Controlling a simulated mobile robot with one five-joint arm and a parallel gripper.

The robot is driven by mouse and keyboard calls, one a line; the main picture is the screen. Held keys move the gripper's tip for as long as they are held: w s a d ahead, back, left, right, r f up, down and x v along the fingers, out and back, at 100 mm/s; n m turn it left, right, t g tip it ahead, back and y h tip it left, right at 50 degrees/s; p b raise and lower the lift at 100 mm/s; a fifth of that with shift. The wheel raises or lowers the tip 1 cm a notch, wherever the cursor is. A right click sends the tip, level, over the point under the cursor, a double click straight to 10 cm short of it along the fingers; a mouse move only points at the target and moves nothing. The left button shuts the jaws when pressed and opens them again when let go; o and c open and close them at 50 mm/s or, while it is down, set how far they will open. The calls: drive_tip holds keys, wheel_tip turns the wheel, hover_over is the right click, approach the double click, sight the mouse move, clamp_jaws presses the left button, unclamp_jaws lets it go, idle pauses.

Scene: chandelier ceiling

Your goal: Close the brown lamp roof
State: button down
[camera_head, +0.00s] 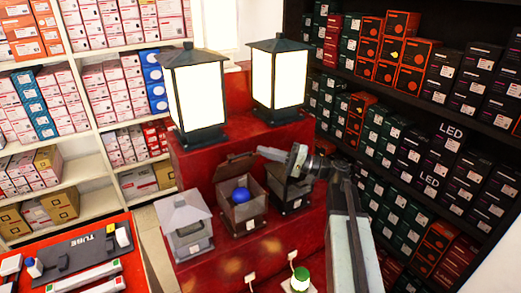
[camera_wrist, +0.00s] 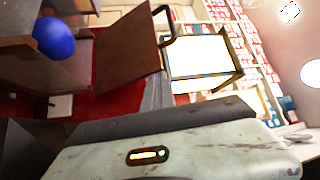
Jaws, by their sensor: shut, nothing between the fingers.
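The brown lamp (camera_head: 243,213) stands in the middle of three small lamps on the red stepped stand. Its roof (camera_head: 234,166) is tilted up and open at the back, and a blue ball (camera_head: 240,195) shows inside. In the wrist view the roof (camera_wrist: 127,45) is a brown panel with a dark handle loop at its edge, beside the blue ball (camera_wrist: 54,38). My gripper (camera_head: 266,153) is shut and empty, just right of the raised roof and above the dark lamp. I cannot tell if it touches the roof. It fills the lower wrist view (camera_wrist: 170,150).
A pale grey lamp (camera_head: 186,228) with its roof down stands left. A dark lamp (camera_head: 290,190) stands right, partly hidden by my gripper. Two tall lit lanterns (camera_head: 197,95) stand on the upper step behind. A small green-topped lamp (camera_head: 300,278) is in front. Boxed shelves line both sides.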

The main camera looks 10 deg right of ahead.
drive_tip(key=shift+s+d+f+b, duration=0.25)
drive_tip(key=shift+s+f+b, duration=0.5)
drive_tip(key=shift+s, duration=0.3)
drive_tip(key=shift+f, duration=0.1)
drive_tip(key=b+v, duration=0.1)
drive_tip(key=v, duration=0.7)
